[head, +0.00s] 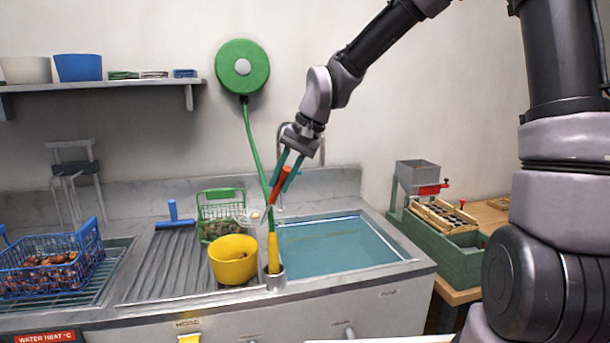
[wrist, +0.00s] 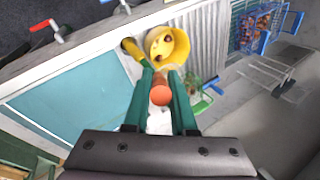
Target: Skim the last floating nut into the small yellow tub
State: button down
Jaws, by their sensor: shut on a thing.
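My gripper (head: 286,172) is shut on the orange-red handle (head: 281,184) of a skimmer, and its teal fingers flank the handle (wrist: 160,92) in the wrist view. The skimmer's pale mesh head (head: 246,217) hangs below the handle, left of the basin, and a small pale nut (head: 255,214) appears to lie in it. The yellow tub (head: 233,270) stands on the counter, below and slightly left of the mesh head. In the wrist view the tub (wrist: 184,48) holds a few brown nuts. I make out no nut on the basin water (head: 340,250).
A yellow hose nozzle (head: 273,255) stands in a holder between tub and basin, its green hose (head: 254,150) rising to the reel. A green basket (head: 220,205) is behind the tub. A blue basket of chestnuts (head: 50,265) is at left, a green machine (head: 455,260) at right.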

aim_at(274, 194)
jog(key=shift+s+a+f, duration=0.15)
jog(key=shift+s+a, duration=0.05)
jog(key=shift+s, duration=0.05)
jog(key=f, duration=0.1)
jog(key=s+a+f+h, duration=0.1)
jog(key=shift+s+a+f+t, duration=0.15)
jog(key=shift+a+f+t, duration=0.1)
jog(key=shift+f+t, duration=0.15)
jog(key=s+a+f+n+t+h, duration=0.2)
jog(key=s+a+f+t+h, duration=0.5)
jog(key=s+a, duration=0.3)
jog(key=shift+s+a+n+t+h, duration=0.15)
jog(key=shift+a+n+t+h, duration=0.25)
jog(key=shift+a+t+h, duration=0.4)
dwell(0.9)
jog(key=shift+d, duration=0.1)
dwell(0.8)
